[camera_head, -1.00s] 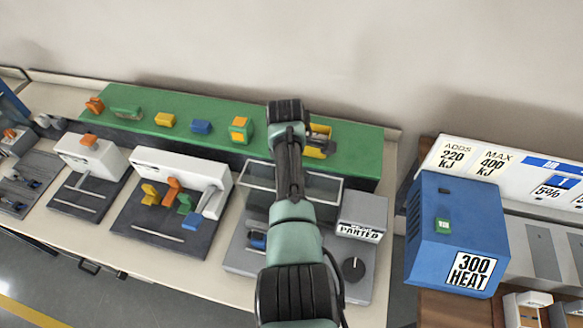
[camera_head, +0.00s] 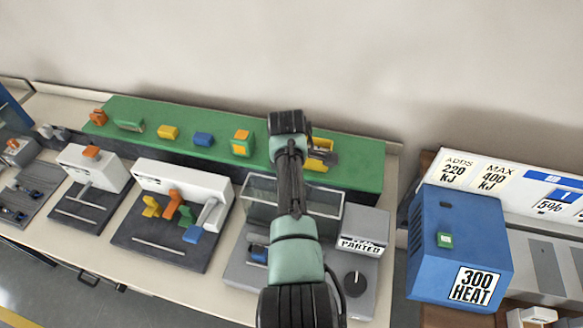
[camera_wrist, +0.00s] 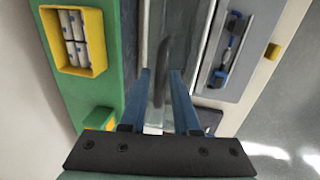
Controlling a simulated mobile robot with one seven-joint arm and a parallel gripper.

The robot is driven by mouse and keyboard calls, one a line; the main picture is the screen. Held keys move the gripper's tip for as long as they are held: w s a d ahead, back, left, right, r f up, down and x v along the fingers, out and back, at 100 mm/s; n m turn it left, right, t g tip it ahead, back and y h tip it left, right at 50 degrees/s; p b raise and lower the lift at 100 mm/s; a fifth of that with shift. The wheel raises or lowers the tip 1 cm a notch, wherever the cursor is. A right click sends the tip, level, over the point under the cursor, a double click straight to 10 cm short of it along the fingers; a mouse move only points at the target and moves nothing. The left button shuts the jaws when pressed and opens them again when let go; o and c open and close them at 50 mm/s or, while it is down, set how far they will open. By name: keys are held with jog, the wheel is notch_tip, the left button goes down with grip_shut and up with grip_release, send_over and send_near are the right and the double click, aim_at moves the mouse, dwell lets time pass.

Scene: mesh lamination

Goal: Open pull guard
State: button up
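The guard is a clear panel in a pale metal frame (camera_head: 322,203) on the grey machine marked "PARTED" (camera_head: 365,243); my arm covers its middle in the head view. In the wrist view the guard (camera_wrist: 190,45) runs up and down the picture. My gripper itself is hidden behind my wrist in the head view.
A green shelf (camera_head: 365,165) runs behind the machine and holds a yellow bin (camera_head: 319,156) and small coloured blocks. White fixtures (camera_head: 180,180) stand to the left. A blue "300 HEAT" box (camera_head: 460,235) stands to the right. The machine has a black knob (camera_head: 354,282).

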notch_tip(320, 180, up, 12)
jog(key=s+b, duration=0.1)
jog(key=s, duration=0.1)
jog(key=shift+s+a+b, duration=0.15)
jog(key=shift+a+b, duration=0.25)
jog(key=shift+f, duration=0.1)
